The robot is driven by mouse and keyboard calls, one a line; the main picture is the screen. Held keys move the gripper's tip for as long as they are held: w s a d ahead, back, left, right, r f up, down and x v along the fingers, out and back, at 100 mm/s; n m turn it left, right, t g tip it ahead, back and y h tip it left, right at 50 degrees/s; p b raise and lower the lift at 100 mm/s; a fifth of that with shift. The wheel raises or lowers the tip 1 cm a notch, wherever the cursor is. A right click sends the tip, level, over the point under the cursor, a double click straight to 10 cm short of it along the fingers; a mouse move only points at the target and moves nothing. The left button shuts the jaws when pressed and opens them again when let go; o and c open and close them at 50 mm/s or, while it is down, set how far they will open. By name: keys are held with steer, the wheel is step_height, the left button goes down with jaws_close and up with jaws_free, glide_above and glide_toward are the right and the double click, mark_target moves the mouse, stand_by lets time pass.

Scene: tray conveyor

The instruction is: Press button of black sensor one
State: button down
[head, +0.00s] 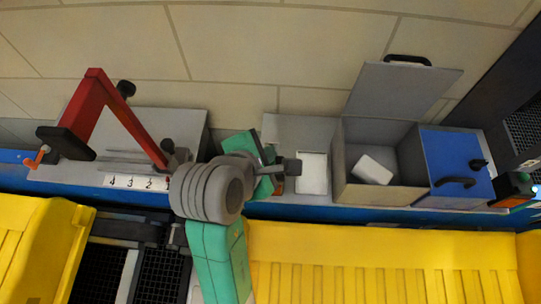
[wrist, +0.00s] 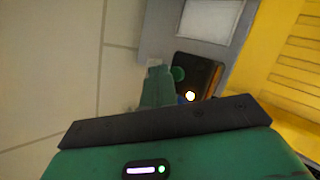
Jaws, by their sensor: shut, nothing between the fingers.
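A black sensor box (wrist: 203,70) lies just beyond and to the right of my fingertips in the wrist view. It has a round green button (wrist: 178,73) and a lit whitish-yellow lamp (wrist: 190,96). My gripper (wrist: 156,70) is shut and empty, its green fingertips close beside the button; I cannot tell whether they touch it. In the head view my arm and hand cover most of this sensor; a small dark and orange part (head: 278,184) shows beside them. A second black sensor box (head: 513,187) with a green button stands at the far right end.
A grey box (head: 385,192) with its lid raised holds a white block (head: 372,170). A blue-topped box (head: 456,165) adjoins it. A red lever (head: 88,105) stands over a numbered scale (head: 135,182) at left. Yellow panels (head: 380,265) run along the front; a tiled wall lies behind.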

steer(key=shift+f, duration=0.1)
stand_by(0.3)
steer(key=shift+f+p, duration=0.35)
steer(key=shift+f, duration=0.3)
stand_by(0.4)
steer(key=shift+r+p, duration=0.8)
steer(key=shift+p, duration=0.6)
step_height(320, 180, up, 6)
steer(key=p, duration=0.5)
steer(key=shift+p, duration=0.35)
